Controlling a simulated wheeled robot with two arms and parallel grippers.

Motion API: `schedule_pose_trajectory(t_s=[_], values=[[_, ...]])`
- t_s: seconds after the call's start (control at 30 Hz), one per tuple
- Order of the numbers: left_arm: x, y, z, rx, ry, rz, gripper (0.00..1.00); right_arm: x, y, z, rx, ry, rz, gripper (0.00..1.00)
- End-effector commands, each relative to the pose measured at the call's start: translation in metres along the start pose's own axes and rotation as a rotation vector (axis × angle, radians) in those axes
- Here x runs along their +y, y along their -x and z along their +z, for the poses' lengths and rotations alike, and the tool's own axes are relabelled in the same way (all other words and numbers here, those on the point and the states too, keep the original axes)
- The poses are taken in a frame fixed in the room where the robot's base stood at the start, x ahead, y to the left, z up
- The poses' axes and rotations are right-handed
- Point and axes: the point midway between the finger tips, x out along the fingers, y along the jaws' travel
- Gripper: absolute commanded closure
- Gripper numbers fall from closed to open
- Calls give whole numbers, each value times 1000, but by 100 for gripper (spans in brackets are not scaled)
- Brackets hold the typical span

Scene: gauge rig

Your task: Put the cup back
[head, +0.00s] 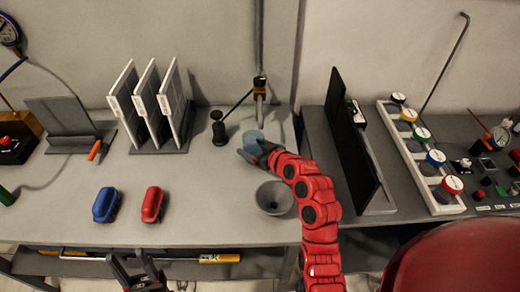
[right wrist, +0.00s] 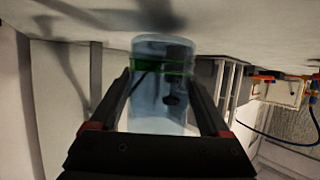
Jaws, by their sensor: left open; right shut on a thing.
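The cup (head: 252,136) is clear blue and stands or hangs over the bench just in front of the tap (head: 260,90). My right gripper (head: 262,150) is shut around its side. In the right wrist view, the cup (right wrist: 158,108) sits between the two dark fingers of my right gripper (right wrist: 166,105), and a green band (right wrist: 160,68) shows on it. I cannot tell whether the cup touches the bench. My left gripper (head: 140,274) is open and empty at the bottom edge, in front of the bench.
A grey funnel-like bowl (head: 274,198) lies in front of the cup. A dark plunger-like tool (head: 219,128) stands to the left. Upright white plates (head: 148,103) stand in a rack further left. A black panel (head: 352,135) stands right.

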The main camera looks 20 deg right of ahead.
Motion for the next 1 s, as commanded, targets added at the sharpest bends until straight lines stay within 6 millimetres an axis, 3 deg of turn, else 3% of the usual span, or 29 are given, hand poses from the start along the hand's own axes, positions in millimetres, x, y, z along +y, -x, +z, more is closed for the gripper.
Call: schedule_pose_trajectory(t_s=[0.1, 0.23, 0.63, 0.67, 0.7, 0.77, 1.0], values=[[0, -5, -1, 0, 0, 0, 50, 21, 14, 4, 0, -3, 6, 75], [0, -9, -2, 0, 0, 0, 50, 18, 7, 18, -5, -3, -2, 75], [0, -3, 0, 0, 0, 0, 50, 18, 4, 23, -1, 0, 0, 75], [0, -4, -1, 0, 0, 0, 50, 18, 5, 22, -1, 0, 0, 16], [0, -5, -1, 0, 0, 0, 50, 18, 5, 21, -1, 0, 0, 9], [0, -5, -1, 0, 0, 0, 50, 18, 5, 21, -1, 0, 0, 0], [0, -6, -1, 0, 0, 0, 50, 18, 6, 20, -1, 0, 0, 0]])
